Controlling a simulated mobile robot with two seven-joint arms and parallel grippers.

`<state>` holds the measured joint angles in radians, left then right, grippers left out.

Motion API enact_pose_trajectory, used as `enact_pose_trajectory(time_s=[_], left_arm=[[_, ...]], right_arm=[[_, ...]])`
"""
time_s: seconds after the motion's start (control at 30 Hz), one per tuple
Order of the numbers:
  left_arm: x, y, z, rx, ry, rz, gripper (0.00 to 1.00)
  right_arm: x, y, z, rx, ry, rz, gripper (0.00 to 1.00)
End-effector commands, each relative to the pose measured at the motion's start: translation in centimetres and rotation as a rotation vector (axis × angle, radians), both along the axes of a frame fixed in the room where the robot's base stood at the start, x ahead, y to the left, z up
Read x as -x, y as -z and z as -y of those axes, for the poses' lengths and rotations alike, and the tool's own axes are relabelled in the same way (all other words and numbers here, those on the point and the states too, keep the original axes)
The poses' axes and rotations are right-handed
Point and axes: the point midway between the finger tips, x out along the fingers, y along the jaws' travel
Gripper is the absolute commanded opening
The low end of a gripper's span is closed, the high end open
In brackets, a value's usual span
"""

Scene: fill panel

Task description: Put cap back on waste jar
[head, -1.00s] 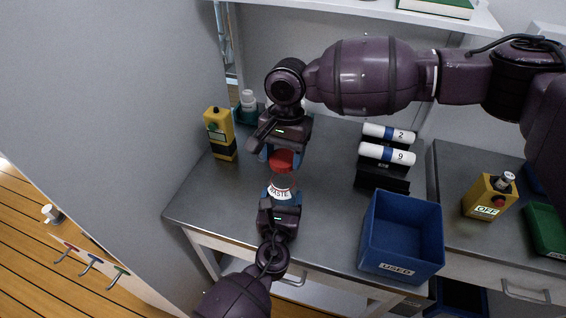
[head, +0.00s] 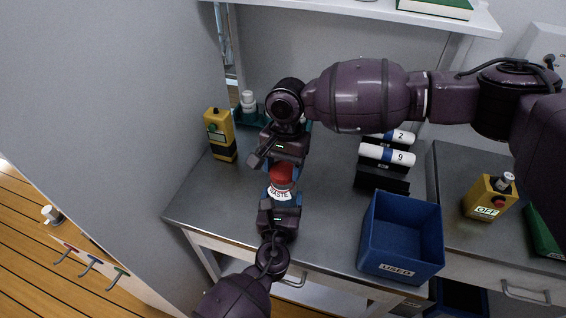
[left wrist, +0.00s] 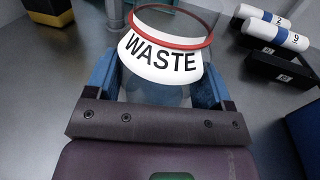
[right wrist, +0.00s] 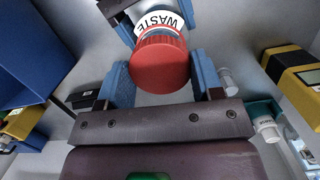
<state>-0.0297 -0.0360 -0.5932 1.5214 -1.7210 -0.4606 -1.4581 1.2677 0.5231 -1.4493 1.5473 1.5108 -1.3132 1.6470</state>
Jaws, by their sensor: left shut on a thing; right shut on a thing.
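The waste jar is a clear jar with a white WASTE label (head: 279,193) and a red band; its label fills the top of the left wrist view (left wrist: 160,55). My left gripper (head: 279,206) is shut around the jar and holds it upright over the table's front part. The red cap (head: 282,173) is directly above the jar's mouth, and in the right wrist view (right wrist: 160,64) it lines up with the jar behind it. My right gripper (head: 284,163) is shut on the cap from above. I cannot tell whether cap and jar touch.
A yellow device (head: 219,134) stands at the back left, near a white-capped bottle (head: 248,102). White-and-blue tubes (head: 387,155) lie on a black rack to the right. A blue USED bin (head: 402,235) stands in front of it. A yellow OFF device (head: 489,198) is farther right.

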Motion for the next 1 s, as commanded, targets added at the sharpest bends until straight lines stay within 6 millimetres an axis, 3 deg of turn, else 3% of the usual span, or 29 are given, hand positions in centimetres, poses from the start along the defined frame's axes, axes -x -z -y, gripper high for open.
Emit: enact_pose_trajectory(time_s=[0.2,1.0], left_arm=[[0.0,0.0,0.0,0.000,0.000,0.000,0.33],[0.0,0.0,0.0,-0.001,0.000,0.000,0.33]], right_arm=[[0.0,0.9,0.0,-0.002,0.001,-0.002,0.39],[0.0,1.3,0.0,-0.001,0.001,-0.001,0.39]])
